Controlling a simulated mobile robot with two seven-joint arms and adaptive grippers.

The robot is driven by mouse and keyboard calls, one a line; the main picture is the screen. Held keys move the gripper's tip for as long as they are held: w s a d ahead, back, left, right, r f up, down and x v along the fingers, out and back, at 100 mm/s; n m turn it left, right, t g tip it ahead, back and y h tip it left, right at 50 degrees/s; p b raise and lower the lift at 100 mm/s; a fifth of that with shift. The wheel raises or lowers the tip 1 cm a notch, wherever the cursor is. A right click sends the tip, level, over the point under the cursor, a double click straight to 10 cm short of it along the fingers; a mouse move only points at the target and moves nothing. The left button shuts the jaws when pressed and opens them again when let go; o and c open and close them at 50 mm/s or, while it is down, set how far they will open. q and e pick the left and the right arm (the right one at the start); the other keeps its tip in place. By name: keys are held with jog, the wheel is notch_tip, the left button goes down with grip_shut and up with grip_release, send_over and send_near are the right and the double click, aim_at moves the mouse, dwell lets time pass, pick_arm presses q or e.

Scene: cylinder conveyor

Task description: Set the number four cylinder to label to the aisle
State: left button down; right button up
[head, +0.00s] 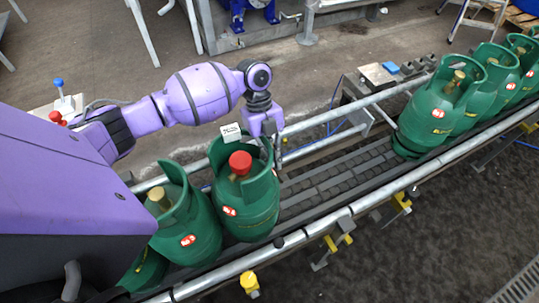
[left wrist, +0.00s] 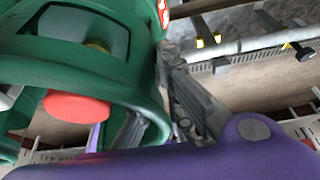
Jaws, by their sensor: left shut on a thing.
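A green gas cylinder (head: 250,205) with a red-capped valve (head: 240,163) stands upright on the conveyor, in the middle of the head view. My left gripper (head: 275,148) reaches it from above and is shut on the right side of its collar. In the left wrist view the green collar (left wrist: 130,85) runs between the gripper's fingers (left wrist: 165,105), and the red cap (left wrist: 75,108) shows inside it. A small red-and-white sticker (head: 229,211) is on the cylinder's shoulder; I cannot read a number on it. My right gripper is not in view.
A green cylinder with a brass valve (head: 185,225) stands close on the left, with another partly hidden behind my body. Several green cylinders (head: 430,115) stand at the right end. The belt (head: 335,178) between is empty, with metal rails (head: 375,202) along it. A white card (head: 231,132) shows by the collar.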

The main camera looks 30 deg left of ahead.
pick_arm(q)
jog(key=shift+s+f, duration=0.1)
jog(key=c, duration=1.9)
grip_release()
jog(key=v, duration=1.2)
